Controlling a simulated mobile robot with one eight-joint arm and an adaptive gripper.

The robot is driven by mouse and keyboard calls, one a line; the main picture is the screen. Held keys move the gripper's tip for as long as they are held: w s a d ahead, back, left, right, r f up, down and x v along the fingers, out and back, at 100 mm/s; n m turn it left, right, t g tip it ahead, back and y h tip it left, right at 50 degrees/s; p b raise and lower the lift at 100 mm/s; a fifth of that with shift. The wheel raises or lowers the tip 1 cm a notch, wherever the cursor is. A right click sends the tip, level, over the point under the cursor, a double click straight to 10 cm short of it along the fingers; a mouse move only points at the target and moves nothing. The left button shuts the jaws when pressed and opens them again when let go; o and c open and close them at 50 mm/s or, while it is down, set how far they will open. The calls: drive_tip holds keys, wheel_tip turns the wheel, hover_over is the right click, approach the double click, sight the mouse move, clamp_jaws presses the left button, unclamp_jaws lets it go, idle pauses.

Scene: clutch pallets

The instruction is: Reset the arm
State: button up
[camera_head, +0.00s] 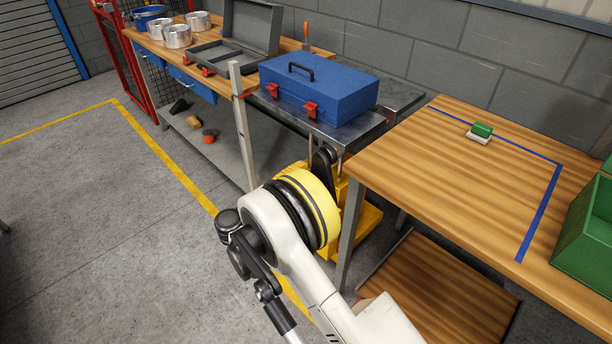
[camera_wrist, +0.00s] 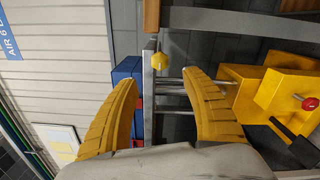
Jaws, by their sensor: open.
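My arm (camera_head: 285,235) reaches up from the bottom of the head view, with its pale links and a yellow-banded joint in front of the benches. My gripper (camera_wrist: 160,105) shows in the wrist view, its two yellow fingers spread wide. Nothing is held between them. Behind the gap I see a grey metal frame and part of a blue object. In the head view the gripper itself is hidden or cannot be made out.
A closed blue toolbox (camera_head: 318,87) sits on a metal-topped bench. A wooden table (camera_head: 450,165) at right holds a green-and-white block (camera_head: 480,132) and green bins (camera_head: 585,245). An open grey case (camera_head: 240,50) and metal pots (camera_head: 177,36) stand behind. Floor at left is clear.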

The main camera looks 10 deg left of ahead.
drive_tip(key=d+r+m+g+y, duration=0.1)
drive_tip(key=d+r, duration=0.3)
drive_tip(key=d, duration=0.1)
drive_tip(key=d+r+m+g+y, duration=0.1)
drive_tip(key=d+r+g, duration=0.1)
drive_tip(key=d+r, duration=0.2)
drive_tip(key=d+r+m+g, duration=0.1)
drive_tip(key=d+r+g, duration=0.1)
drive_tip(key=d+r, duration=0.2)
drive_tip(key=shift+d+r+m+y, duration=0.15)
drive_tip(key=shift+d+y, duration=0.05)
drive_tip(key=shift+d, duration=0.75)
drive_tip(key=shift+d+r+m+y, duration=0.15)
drive_tip(key=shift+d+y, duration=0.05)
drive_tip(key=shift+d, duration=0.7)
drive_tip(key=s+d+r+m+g+y, duration=0.1)
drive_tip(key=s+d+r+m+y, duration=0.2)
drive_tip(key=s+d, duration=0.45)
drive_tip(key=s+d+r+m+g+y, duration=0.2)
drive_tip(key=s+d, duration=0.3)
drive_tip(key=s, duration=0.5)
drive_tip(key=s+m+y, duration=0.1)
drive_tip(key=s+m, duration=0.1)
drive_tip(key=s, duration=0.4)
drive_tip(key=s+f+m+t+y, duration=0.1)
drive_tip(key=s+m+y, duration=0.1)
drive_tip(key=s, duration=0.4)
drive_tip(key=shift+s+a+f+m, duration=0.15)
drive_tip(key=shift+s+f+m, duration=0.1)
drive_tip(key=shift+f+m, duration=0.05)
